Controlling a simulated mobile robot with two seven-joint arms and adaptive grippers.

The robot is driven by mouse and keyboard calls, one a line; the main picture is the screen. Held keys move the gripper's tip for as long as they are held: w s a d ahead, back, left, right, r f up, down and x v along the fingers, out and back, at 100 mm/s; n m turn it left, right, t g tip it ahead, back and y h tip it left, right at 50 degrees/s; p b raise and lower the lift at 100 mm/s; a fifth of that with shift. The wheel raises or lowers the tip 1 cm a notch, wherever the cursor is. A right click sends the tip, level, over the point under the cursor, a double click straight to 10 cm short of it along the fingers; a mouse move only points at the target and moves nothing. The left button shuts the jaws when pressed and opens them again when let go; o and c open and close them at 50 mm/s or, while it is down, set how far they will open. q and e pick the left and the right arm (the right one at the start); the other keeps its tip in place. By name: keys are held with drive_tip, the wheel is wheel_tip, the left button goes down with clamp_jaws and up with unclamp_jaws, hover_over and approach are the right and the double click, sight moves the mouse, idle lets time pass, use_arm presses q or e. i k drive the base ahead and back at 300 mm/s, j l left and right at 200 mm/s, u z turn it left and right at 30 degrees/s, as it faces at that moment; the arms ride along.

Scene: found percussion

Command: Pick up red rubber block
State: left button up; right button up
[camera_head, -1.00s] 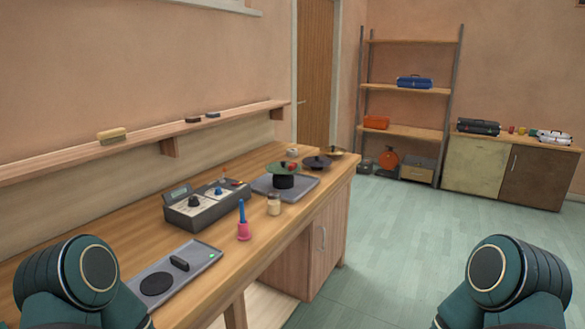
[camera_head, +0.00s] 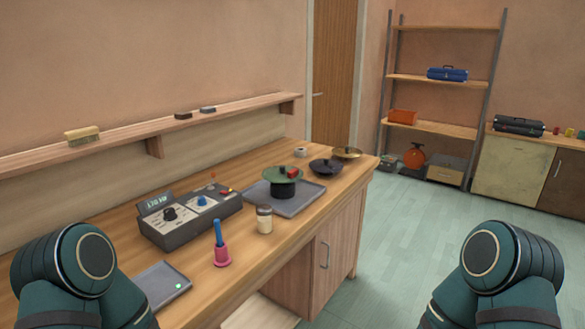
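A small red block (camera_head: 293,173) rests on top of a green disc (camera_head: 276,174) that sits on a black cylindrical base. These stand on a grey tray (camera_head: 256,200) toward the far part of the wooden workbench (camera_head: 195,262). I take the red piece to be the red rubber block; it is small in view. Both of my arms show only as dark green links at the lower left and lower right. Neither gripper is visible in the head view.
A grey control box (camera_head: 190,215), a pink-and-blue handled item (camera_head: 221,248) and a jar (camera_head: 264,219) stand on the bench nearer me. Dark and brass dishes (camera_head: 325,168) lie beyond the tray. A wall shelf (camera_head: 125,142) runs above. Green floor (camera_head: 420,235) to the right is clear.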

sight(294, 173)
drive_tip(key=i+l+u, duration=0.1)
drive_tip(key=i+l, duration=0.25)
drive_tip(key=i+l+u, duration=0.15)
drive_tip(key=i+l, duration=0.2)
drive_tip(key=i+l+u, duration=0.1)
drive_tip(key=i+l, duration=0.2)
drive_tip(key=l, duration=0.25)
drive_tip(key=i+l+u, duration=0.1)
drive_tip(key=i+l, duration=0.2)
drive_tip(key=l, duration=0.15)
